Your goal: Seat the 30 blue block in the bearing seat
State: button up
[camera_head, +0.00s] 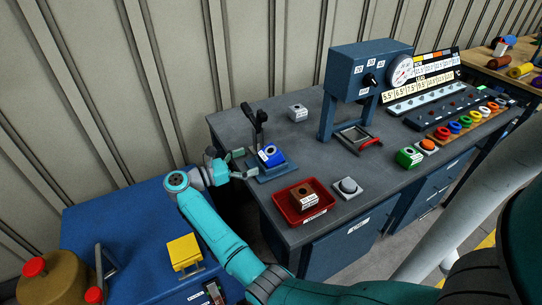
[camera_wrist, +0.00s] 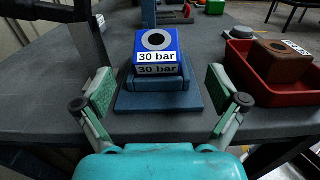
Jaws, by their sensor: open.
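The blue block (camera_head: 270,155) with a "30 bar" label sits in the bearing seat (camera_head: 285,172), a blue fixture with a flat base plate on the table. In the wrist view the blue block (camera_wrist: 157,50) stands centred on the seat (camera_wrist: 130,101), its round bored face tilted upward. My gripper (camera_head: 244,162) is at the left side of the seat. In the wrist view my gripper (camera_wrist: 160,90) is open, with one finger either side of the seat's front and clear of the block. The block's underside contact is hidden.
A dark upright lever (camera_head: 257,125) stands behind the block. A red tray (camera_head: 290,211) holding a brown block (camera_head: 304,197) lies close by, beside a grey button box (camera_head: 347,188). A grey block (camera_head: 298,112) stands farther back. The press (camera_head: 350,78) stands right; table between is clear.

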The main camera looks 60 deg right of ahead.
aim_at(266, 153)
jog(key=x, duration=0.9)
jog(key=shift+w+d+f, duration=0.1)
jog(key=shift+w+f, duration=0.1)
grip_shut()
jog(key=shift+r, duration=0.15)
